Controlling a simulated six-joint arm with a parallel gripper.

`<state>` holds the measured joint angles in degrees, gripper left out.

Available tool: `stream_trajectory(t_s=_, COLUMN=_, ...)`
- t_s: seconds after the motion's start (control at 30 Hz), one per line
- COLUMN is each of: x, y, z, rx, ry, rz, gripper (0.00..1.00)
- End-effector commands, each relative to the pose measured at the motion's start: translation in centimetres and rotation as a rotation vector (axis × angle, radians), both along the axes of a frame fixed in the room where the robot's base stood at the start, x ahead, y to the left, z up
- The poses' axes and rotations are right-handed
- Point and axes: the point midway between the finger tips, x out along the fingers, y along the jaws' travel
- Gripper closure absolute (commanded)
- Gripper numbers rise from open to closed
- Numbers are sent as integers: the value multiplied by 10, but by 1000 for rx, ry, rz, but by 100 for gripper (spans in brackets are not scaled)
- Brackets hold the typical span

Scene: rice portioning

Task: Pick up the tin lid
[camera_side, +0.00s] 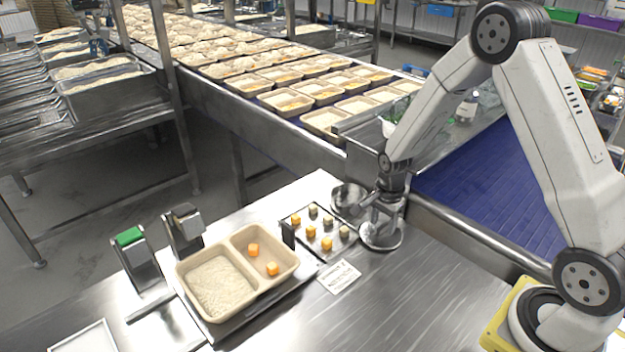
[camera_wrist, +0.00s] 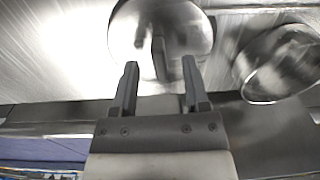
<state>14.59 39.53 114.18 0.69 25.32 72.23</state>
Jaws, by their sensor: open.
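The tin lid (camera_side: 385,243) is a round shiny metal disc lying on the steel table, below my gripper (camera_side: 378,214) in the side view. In the wrist view the lid (camera_wrist: 185,22) is at the top, ahead of the fingertips, with a dark upright part that looks like its handle. My gripper (camera_wrist: 160,66) is open, its two fingers apart with nothing held between them. The fingers and arm partly cover the lid in the side view, so I cannot tell whether they touch it.
A round metal bowl (camera_side: 347,197) stands just left of the lid; it also shows in the wrist view (camera_wrist: 282,65). A small tray (camera_side: 290,217) with orange and pale cubes and a two-part food tray (camera_side: 240,287) lie further left.

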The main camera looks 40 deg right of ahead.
Motion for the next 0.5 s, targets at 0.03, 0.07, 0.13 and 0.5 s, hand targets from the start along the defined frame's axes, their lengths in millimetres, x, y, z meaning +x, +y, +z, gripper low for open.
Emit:
stream_trajectory(t_s=0.03, x=0, y=0, z=-5, rx=0, ry=0, rz=0, gripper=41)
stream_trajectory(t_s=0.07, x=0, y=0, z=-7, rx=0, ry=0, rz=0, gripper=41)
stream_trajectory(t_s=0.13, x=0, y=0, z=-11, rx=0, ry=0, rz=0, gripper=41)
stream_trajectory(t_s=0.5, x=1, y=0, z=-13, rx=-1, ry=-2, rz=0, gripper=41)
